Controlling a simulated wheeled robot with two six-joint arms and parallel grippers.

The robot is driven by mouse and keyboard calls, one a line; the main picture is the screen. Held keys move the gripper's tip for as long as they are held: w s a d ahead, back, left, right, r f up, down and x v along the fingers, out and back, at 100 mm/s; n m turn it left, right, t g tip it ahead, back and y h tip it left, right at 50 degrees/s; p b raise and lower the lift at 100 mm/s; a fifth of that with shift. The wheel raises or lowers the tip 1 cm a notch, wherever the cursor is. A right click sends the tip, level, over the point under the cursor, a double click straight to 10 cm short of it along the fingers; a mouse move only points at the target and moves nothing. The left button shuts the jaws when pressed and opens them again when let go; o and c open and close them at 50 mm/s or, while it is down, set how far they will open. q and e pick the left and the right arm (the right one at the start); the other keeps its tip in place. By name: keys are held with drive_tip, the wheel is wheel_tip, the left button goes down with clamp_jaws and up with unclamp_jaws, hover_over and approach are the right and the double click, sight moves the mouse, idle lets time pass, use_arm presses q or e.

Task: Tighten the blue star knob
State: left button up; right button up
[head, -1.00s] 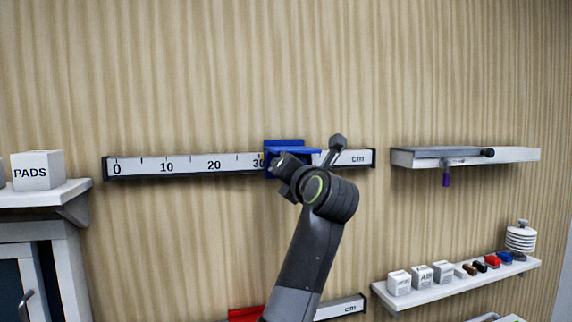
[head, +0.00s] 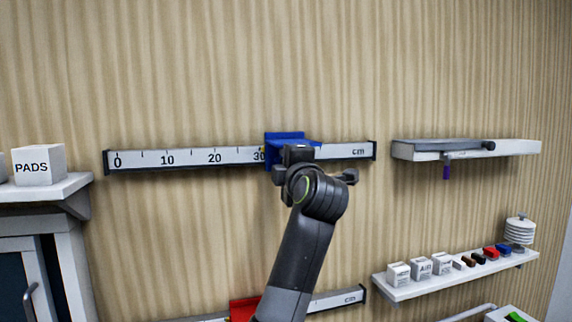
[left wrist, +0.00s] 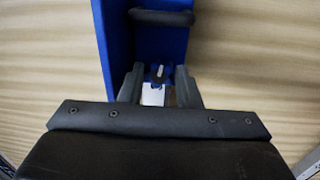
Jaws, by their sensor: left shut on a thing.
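A blue carriage (head: 284,137) sits on the upper white ruler rail (head: 213,158), just right of the 30 mark. My left gripper (left wrist: 158,76) is at the carriage, which shows as a blue body (left wrist: 116,40) in the left wrist view. In the head view my wrist covers the fingertips and the lower part of the carriage. My right gripper is not in view.
A lower rail with a red carriage (head: 244,309) is partly behind my left arm. A wall unit (head: 466,150) with a purple part hangs at the right. A shelf (head: 455,281) below it holds several small boxes and blocks. A PADS box (head: 39,165) stands at the left.

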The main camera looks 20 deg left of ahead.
use_arm(q)
drive_tip(key=shift+r+m+h, duration=0.1)
drive_tip(key=shift+m+h, duration=0.2)
drive_tip(key=shift+m, duration=1.7)
drive_tip(key=o, duration=1)
drive_tip(key=shift+a, duration=0.1)
drive_tip(key=shift+s, duration=0.1)
drive_tip(key=shift+r, duration=0.1)
